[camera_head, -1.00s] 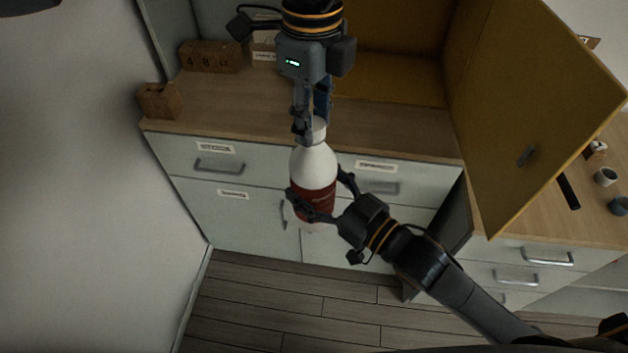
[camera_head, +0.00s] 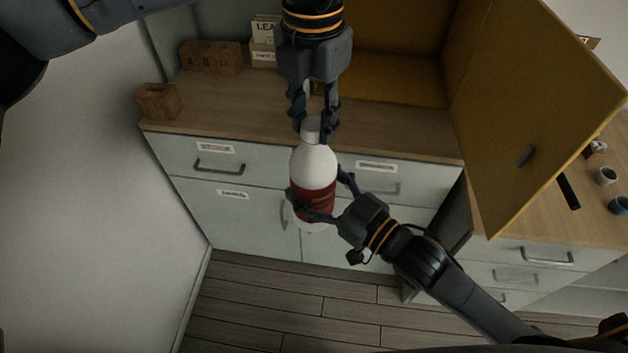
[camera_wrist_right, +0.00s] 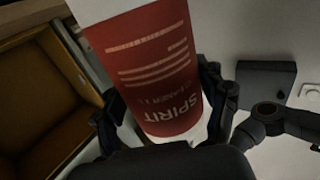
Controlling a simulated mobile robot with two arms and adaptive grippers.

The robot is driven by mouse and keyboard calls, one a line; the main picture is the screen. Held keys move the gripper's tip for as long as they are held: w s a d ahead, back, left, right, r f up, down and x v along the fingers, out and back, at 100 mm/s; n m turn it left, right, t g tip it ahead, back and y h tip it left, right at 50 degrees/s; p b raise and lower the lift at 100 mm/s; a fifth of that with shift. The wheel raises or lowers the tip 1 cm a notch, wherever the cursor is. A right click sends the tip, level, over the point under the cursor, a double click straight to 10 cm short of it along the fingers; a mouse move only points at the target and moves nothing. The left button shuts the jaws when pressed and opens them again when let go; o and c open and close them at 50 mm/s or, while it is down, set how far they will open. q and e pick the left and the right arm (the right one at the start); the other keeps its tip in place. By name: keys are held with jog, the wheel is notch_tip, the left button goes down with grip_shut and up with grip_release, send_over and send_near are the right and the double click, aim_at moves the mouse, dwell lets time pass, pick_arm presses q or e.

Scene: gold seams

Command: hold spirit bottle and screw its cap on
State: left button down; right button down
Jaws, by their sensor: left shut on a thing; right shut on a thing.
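The spirit bottle (camera_head: 316,170) is white with a dark red label and stands roughly upright in the air, in front of the drawers. My right gripper (camera_head: 322,205) comes from the lower right and is shut around its lower body. In the right wrist view, the bottle's red label (camera_wrist_right: 155,75) reads SPIRIT upside down, between the right gripper's fingers (camera_wrist_right: 168,120). The white cap (camera_head: 311,130) sits at the bottle's neck. My left gripper (camera_head: 314,122) points down from above and is shut on the cap. The thread is hidden, so how tightly the cap sits cannot be told.
A wooden counter (camera_head: 240,112) with pale drawers is behind the bottle. Wooden blocks (camera_head: 158,101) stand on its left part. An open yellow cabinet door (camera_head: 535,110) hangs to the right. Small cups (camera_head: 605,176) stand on the right counter.

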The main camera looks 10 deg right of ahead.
pick_arm(q)
jog(key=m, duration=0.4)
jog(key=shift+w, duration=0.1)
jog(key=m, duration=0.6)
jog(key=shift+m, duration=0.3)
jog(key=m, duration=1.1)
jog(key=shift+m, duration=0.3)
jog(key=c, duration=1)
grip_release()
jog(key=shift+o, duration=0.2)
jog(key=shift+r, duration=2.25)
